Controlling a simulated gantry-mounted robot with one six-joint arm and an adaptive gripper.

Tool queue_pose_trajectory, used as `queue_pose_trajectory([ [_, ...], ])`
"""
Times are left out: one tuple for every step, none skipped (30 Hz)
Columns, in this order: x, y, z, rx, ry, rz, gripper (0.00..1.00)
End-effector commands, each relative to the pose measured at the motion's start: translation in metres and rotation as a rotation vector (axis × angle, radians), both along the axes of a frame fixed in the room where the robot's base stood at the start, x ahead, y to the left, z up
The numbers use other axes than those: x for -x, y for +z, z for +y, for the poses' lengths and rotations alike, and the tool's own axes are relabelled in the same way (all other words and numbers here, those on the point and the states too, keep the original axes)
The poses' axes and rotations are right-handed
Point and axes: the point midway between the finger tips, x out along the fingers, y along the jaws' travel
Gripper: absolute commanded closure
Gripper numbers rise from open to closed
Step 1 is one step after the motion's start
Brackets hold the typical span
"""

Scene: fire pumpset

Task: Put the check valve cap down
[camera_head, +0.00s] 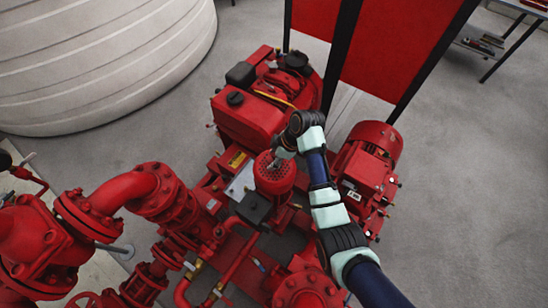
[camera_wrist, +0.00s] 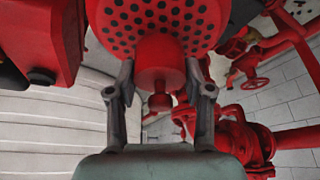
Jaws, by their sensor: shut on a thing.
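The check valve cap (camera_wrist: 158,58) appears in the wrist view as a plain red round piece with a narrower red stub pointing back toward my palm. My gripper (camera_wrist: 161,72) has one grey finger on each side of it and is shut on it. In the head view my gripper (camera_head: 284,153) is just above the perforated top of a small upright red motor (camera_head: 274,176). The cap cannot be made out there. In the wrist view the perforated motor top (camera_wrist: 160,18) is right behind the cap. Whether they touch is unclear.
A red engine (camera_head: 248,112) stands to the left of my gripper, and a larger red motor (camera_head: 366,172) to the right. Red flanged pipes (camera_head: 125,195) fill the lower left. A big white tank (camera_head: 90,60) stands at the upper left. Open grey floor (camera_head: 470,180) lies at the right.

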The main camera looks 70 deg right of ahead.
Motion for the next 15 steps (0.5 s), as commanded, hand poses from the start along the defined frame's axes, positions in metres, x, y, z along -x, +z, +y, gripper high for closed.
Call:
queue_pose_trajectory([
  [0.000, 0.000, 0.000, 0.000, 0.000, 0.000, 0.85],
  [0.000, 0.000, 0.000, 0.000, 0.000, 0.000, 0.85],
  [0.000, -0.001, 0.000, 0.000, 0.000, 0.000, 0.85],
  [0.000, -0.002, 0.000, 0.000, 0.000, 0.000, 0.85],
  [0.000, -0.003, 0.000, -0.001, 0.000, 0.000, 0.85],
  [0.000, -0.005, 0.000, -0.001, 0.000, 0.000, 0.85],
  [0.000, -0.006, 0.000, -0.001, 0.000, 0.000, 0.85],
  [0.000, -0.006, 0.000, -0.001, 0.000, 0.000, 0.85],
  [0.000, -0.008, 0.000, 0.000, 0.000, 0.000, 0.85],
  [0.000, -0.008, 0.000, 0.000, 0.000, 0.000, 0.85],
  [0.000, -0.009, 0.000, 0.000, 0.000, 0.000, 0.85],
  [0.000, -0.010, 0.000, 0.000, 0.000, 0.000, 0.85],
  [0.000, -0.011, 0.000, 0.000, 0.000, 0.000, 0.85],
  [0.000, -0.012, 0.000, 0.000, 0.001, 0.000, 0.85],
  [0.000, -0.012, 0.000, 0.001, 0.001, -0.001, 0.85],
])
